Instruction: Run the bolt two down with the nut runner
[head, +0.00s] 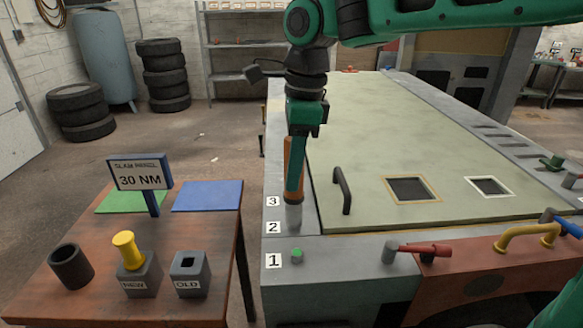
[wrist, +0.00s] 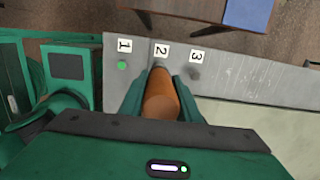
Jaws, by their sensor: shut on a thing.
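My gripper (head: 297,150) is shut on the orange nut runner (head: 289,168), which also shows between the fingers in the wrist view (wrist: 160,98). The nut runner stands upright, its grey socket end (head: 294,215) down beside the label 2 (head: 274,228) on the frame's grey rail. Bolt two is hidden under the socket, and I cannot tell whether they touch. Bolt one (head: 297,253) has a green top and stands by the label 1 (head: 274,260). Bolt three (wrist: 194,74) is grey, near the label 3 (wrist: 197,56) in the wrist view; the tool hides it in the head view.
A wooden table (head: 195,250) at left holds a "30 NM" sign (head: 140,175), a dark cup (head: 71,266), a NEW block (head: 140,275) with a yellow piece, and an empty-looking OLD block (head: 190,274). A black handle (head: 342,190) rises from the panel right of the tool.

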